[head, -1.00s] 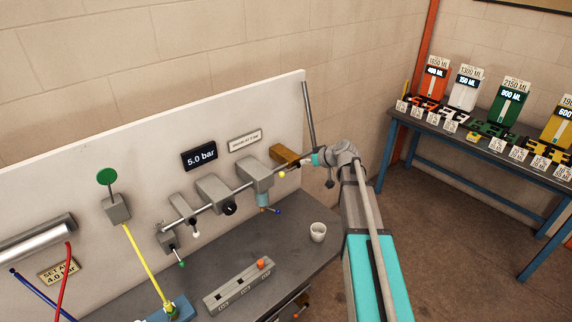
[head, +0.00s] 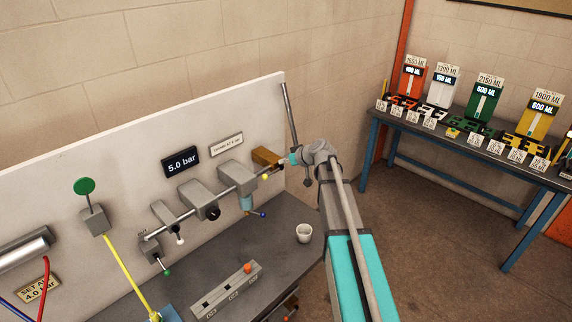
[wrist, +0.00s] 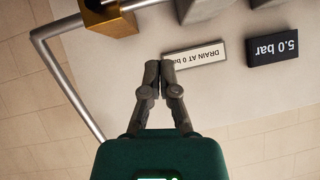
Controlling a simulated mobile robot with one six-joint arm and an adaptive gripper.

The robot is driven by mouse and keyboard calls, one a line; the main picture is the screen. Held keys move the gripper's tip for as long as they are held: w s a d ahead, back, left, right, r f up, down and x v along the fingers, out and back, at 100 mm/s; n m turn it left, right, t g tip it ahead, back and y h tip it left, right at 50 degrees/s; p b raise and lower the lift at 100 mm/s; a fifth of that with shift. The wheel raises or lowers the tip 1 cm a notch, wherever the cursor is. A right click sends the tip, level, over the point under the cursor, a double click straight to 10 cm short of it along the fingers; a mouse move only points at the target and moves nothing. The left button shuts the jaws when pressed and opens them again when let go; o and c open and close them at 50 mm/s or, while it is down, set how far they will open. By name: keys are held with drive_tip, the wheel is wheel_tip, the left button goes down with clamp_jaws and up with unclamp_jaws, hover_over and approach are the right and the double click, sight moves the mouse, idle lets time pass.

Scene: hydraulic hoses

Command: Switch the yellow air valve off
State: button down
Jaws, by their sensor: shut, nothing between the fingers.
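A brass valve block (head: 266,156) sits at the right end of the pipe on the white panel. A small yellow knob (head: 265,177) shows just below it, close to my fingertips. I cannot tell whether they touch. My gripper (head: 274,170) is shut and empty in front of the block. In the wrist view my gripper (wrist: 160,66) is shut, with the brass block (wrist: 112,24) above and to its left. The yellow knob is not visible there. The valve handle's exact angle is too small to tell.
The display (head: 181,162) reads 5.0 bar, and a drain sign (head: 227,144) is beside it. Grey units with white, black, blue and green knobs line the pipe to the left. A white cup (head: 304,233) stands on the bench. A metal pipe (head: 291,115) rises at the panel's right edge.

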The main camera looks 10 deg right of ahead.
sight(272, 173)
drive_tip(key=shift+w+a+f+b, duration=0.85)
drive_tip(key=shift+f+b, duration=0.4)
drive_tip(key=shift+f, duration=0.1)
drive_tip(key=shift+w+a+f+b, duration=0.8)
drive_tip(key=shift+w+f+b, duration=0.1)
drive_tip(key=shift+f+b, duration=0.4)
drive_tip(key=shift+w+a+f+b, duration=0.85)
drive_tip(key=shift+f+b, duration=0.35)
drive_tip(key=shift+f, duration=0.15)
